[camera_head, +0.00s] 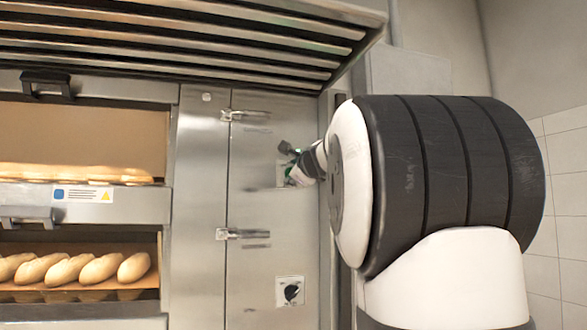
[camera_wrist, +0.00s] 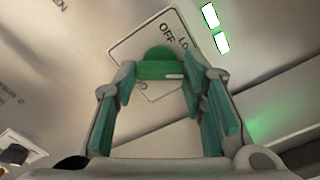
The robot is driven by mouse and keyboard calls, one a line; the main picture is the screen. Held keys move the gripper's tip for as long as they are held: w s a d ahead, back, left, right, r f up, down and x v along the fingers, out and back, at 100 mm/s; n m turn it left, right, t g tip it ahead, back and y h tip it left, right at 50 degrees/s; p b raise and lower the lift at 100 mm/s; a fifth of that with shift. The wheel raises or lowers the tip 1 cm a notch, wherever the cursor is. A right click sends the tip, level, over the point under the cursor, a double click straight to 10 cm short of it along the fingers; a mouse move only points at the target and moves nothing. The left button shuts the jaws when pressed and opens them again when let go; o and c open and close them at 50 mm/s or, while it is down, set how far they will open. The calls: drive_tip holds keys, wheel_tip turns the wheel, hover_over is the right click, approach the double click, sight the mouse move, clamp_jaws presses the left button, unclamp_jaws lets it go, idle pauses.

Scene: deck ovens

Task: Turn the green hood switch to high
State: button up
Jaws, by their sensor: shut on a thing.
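The green hood switch (camera_wrist: 158,64) shows in the wrist view as a round knob with a raised bar, on a pale plate (camera_wrist: 125,50) marked "OFF" and "LO". The third label on the plate is mostly hidden. My gripper (camera_wrist: 160,75) has its two green-padded fingers on either side of the knob's bar, shut on it. In the head view, my gripper (camera_head: 290,165) is at the steel panel, and it covers most of the switch.
A black knob on a white plate (camera_head: 290,291) sits lower on the same steel panel (camera_head: 260,205). The slatted hood (camera_head: 190,40) hangs above. Ovens with bread (camera_head: 75,268) are at the left.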

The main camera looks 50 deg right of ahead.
drive_tip(key=shift+m+p, duration=0.4)
drive_tip(key=shift+m, duration=0.8)
drive_tip(key=shift+f, duration=0.1)
drive_tip(key=o, duration=1.2)
drive_tip(key=shift+c, duration=0.2)
drive_tip(key=v, duration=1.2)
